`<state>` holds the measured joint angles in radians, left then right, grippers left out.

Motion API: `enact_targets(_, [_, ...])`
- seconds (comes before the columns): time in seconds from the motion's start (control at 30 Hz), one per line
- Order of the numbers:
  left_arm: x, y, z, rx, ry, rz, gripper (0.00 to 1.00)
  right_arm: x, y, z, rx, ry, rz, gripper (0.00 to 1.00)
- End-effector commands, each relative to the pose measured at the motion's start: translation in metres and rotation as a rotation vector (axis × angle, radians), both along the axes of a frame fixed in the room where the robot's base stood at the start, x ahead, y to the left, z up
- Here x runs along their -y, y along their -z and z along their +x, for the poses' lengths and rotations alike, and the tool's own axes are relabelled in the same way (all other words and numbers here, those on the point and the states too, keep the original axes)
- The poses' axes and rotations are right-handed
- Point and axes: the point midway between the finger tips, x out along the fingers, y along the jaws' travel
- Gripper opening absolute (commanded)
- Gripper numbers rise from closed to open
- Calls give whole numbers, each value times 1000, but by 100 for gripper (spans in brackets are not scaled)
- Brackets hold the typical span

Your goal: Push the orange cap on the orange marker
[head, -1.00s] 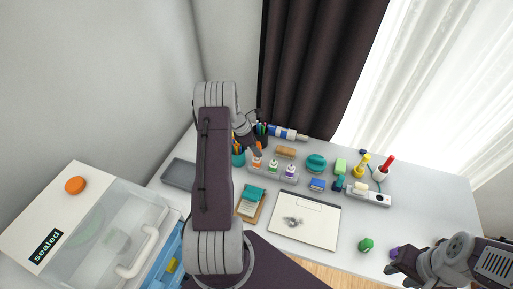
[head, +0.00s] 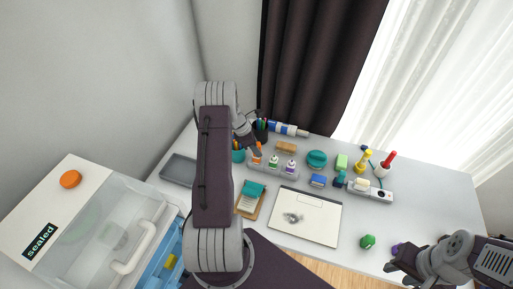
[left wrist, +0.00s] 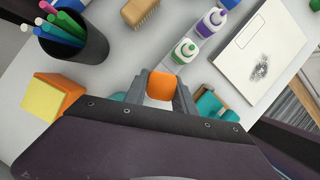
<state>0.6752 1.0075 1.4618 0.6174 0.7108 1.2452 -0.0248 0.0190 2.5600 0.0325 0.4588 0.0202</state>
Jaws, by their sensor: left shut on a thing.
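My left gripper (head: 252,150) is over the left end of the row of markers on the desk. In the left wrist view its fingers (left wrist: 160,84) are shut on the orange cap (left wrist: 162,86). In the head view the orange marker (head: 256,160) stands at the left end of the row, directly under the gripper and mostly hidden. I cannot tell whether the cap touches it. The green marker (head: 273,162) and purple marker (head: 290,166) stand upright to its right. My right gripper (head: 398,262) is at the lower right; its fingers are unclear.
A dark pen cup (left wrist: 75,38) stands close to my left gripper, with a yellow-topped orange block (left wrist: 48,98) nearby. A green piece (head: 367,242) and a purple piece (head: 397,248) lie at the right front.

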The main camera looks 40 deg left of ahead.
Motion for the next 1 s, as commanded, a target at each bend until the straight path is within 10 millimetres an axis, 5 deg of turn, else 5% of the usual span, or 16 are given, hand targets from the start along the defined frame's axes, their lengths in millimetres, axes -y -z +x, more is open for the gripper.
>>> enact_targets(0.37, [0, 7, 0, 0, 0, 0, 0, 0, 4, 0, 0, 0, 0, 36])
enact_targets(0.4, [0, 7, 0, 0, 0, 0, 34, 0, 4, 0, 0, 0, 0, 36])
enact_targets(0.5, [0, 7, 0, 0, 0, 0, 57, 0, 4, 0, 0, 0, 0, 36])
enact_targets(0.73, [0, 7, 0, 0, 0, 0, 57, 0, 4, 0, 0, 0, 0, 36])
enact_targets(0.83, [0, 7, 0, 0, 0, 0, 84, 0, 4, 0, 0, 0, 0, 36])
enact_targets(1.0, [0, 7, 0, 0, 0, 0, 84, 0, 4, 0, 0, 0, 0, 36])
